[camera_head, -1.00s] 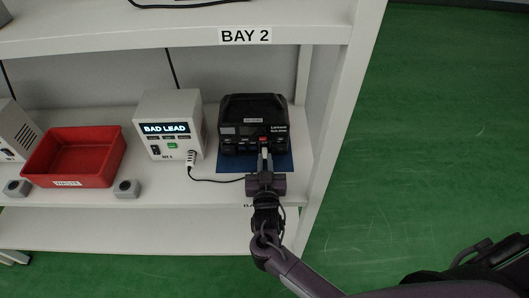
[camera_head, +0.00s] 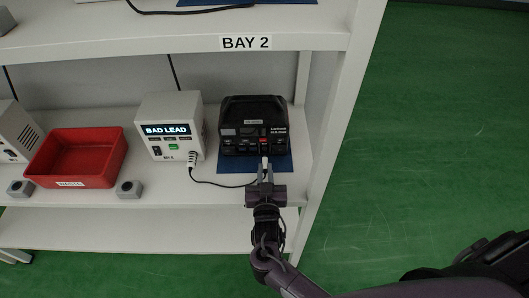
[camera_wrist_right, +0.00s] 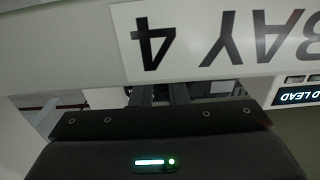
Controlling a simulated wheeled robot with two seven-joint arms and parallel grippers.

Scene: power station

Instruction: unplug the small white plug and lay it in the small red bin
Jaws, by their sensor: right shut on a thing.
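The small white plug (camera_head: 265,163) is in my right gripper (camera_head: 265,172), in front of the black power station (camera_head: 253,124) on the shelf. My right gripper is shut on it. The plug appears just out of the front socket, its tip close to the station's lower front; the exact gap is too small to tell. A dark cable runs from the white tester reading BAD LEAD (camera_head: 169,129) towards my gripper. The small red bin (camera_head: 75,181), empty, stands at the left. The right wrist view does not show the plug. My left gripper is not in view.
The power station stands on a blue mat (camera_head: 283,164). Two grey blocks, one left (camera_head: 20,188) and one right (camera_head: 129,189), stand by the bin's front corners. The BAY 2 shelf (camera_head: 180,45) hangs above; a white upright (camera_head: 335,130) is at the right.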

